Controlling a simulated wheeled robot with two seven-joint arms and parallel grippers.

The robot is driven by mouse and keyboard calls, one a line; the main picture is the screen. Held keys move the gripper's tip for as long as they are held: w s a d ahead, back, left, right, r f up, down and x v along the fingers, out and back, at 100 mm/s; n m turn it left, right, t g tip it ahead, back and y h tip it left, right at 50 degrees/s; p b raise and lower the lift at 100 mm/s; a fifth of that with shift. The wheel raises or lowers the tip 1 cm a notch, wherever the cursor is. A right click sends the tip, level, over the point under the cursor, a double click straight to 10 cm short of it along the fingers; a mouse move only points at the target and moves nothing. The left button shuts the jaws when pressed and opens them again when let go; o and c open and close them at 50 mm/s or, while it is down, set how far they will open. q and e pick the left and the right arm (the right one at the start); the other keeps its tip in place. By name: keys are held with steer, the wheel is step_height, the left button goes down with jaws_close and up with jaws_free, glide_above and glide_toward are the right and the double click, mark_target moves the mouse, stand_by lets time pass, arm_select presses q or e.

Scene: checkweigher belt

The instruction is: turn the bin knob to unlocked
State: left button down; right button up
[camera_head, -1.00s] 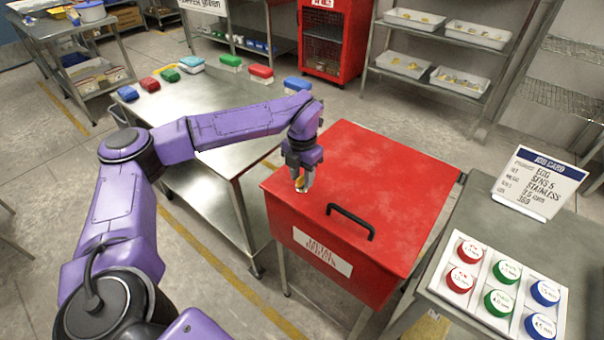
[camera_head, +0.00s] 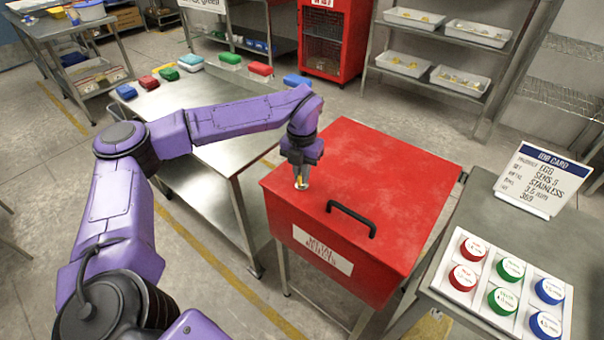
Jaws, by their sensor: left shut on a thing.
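The red bin (camera_head: 390,190) stands in the middle, with a black handle (camera_head: 352,218) on its lid and a white label (camera_head: 322,250) on its front. My left gripper (camera_head: 301,182) points down at the lid's front left part. It is shut on the small bin knob (camera_head: 302,183), of which only a bit of yellow and metal shows between the fingers. The knob's setting cannot be read from here. My right gripper is not in view.
A steel table (camera_head: 190,115) with several coloured packs stands left of the bin. At right, a table carries a job card (camera_head: 542,180) and a white tray (camera_head: 446,283) of coloured round pieces. Shelves (camera_head: 440,50) stand behind.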

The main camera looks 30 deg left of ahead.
arm_select(q)
steer(key=n+b, duration=0.2)
steer(key=n, duration=0.2)
steer(key=shift+s+f+n+b, duration=0.1)
steer(key=shift+f+n+b, duration=0.2)
steer(key=shift+b, duration=0.1)
steer(key=n+b, duration=0.2)
steer(key=n, duration=0.1)
steer(key=shift+f+n+b, duration=0.1)
steer(key=shift+n+b, duration=0.2)
steer(key=shift+b, duration=0.1)
steer(key=n+b, duration=0.3)
steer(key=shift+d+n+b, duration=0.1)
steer(key=shift+n+b, duration=1.35)
steer(key=shift+n, duration=0.45)
steer(key=c, duration=1.2)
jaws_free()
steer(key=shift+r, duration=0.35)
step_height(320, 180, up, 10)
steer(key=shift+r+p, duration=0.15)
steer(key=shift+p, duration=0.2)
